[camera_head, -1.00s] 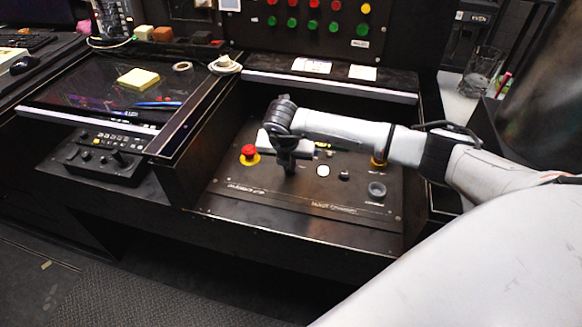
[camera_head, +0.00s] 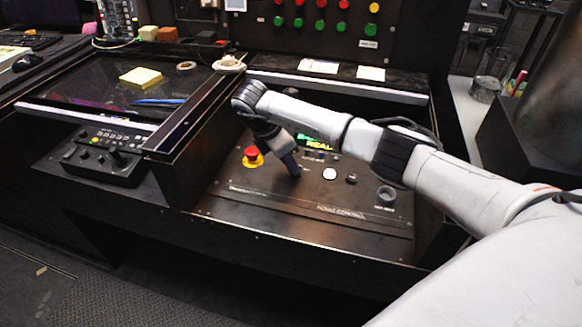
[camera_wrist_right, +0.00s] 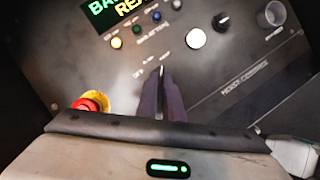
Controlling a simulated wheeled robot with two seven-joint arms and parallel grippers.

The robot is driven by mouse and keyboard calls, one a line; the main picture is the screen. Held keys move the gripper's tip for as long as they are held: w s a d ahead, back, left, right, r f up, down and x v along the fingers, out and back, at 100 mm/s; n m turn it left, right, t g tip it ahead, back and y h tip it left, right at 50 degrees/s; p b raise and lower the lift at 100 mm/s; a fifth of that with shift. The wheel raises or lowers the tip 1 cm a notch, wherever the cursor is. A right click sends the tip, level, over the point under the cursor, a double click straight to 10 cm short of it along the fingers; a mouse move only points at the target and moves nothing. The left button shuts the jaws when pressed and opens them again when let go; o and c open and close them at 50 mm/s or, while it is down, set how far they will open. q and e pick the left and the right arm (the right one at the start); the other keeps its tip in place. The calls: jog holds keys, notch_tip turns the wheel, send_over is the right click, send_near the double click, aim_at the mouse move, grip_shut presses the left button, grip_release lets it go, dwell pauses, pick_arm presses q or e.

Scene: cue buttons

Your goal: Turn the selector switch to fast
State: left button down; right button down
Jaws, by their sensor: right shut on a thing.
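The selector switch is mostly hidden between the fingers of my right gripper (camera_head: 293,168). The right wrist view shows a thin dark piece of the selector switch (camera_wrist_right: 161,72) at the fingertips, with small labels around it that are too small to read surely. My right gripper, also in the right wrist view (camera_wrist_right: 162,88), is shut on the switch. In the head view the gripper leans, with its wrist up and to the left of the tips. My left gripper is not in view.
The sloped black panel (camera_head: 270,205) holds a red mushroom button (camera_head: 251,154) left of the gripper. To the right are a white button (camera_head: 330,174), a black knob (camera_head: 351,179) and a grey round socket (camera_head: 386,193). A lit display (camera_head: 318,145) is behind the gripper.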

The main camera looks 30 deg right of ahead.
jog(key=shift+m, duration=0.3)
dwell(0.4)
jog(key=c, duration=1.9)
grip_release()
jog(key=shift+w+r, duration=0.1)
jog(key=shift+r, duration=0.05)
jog(key=v, duration=1)
jog(key=shift+w, duration=0.15)
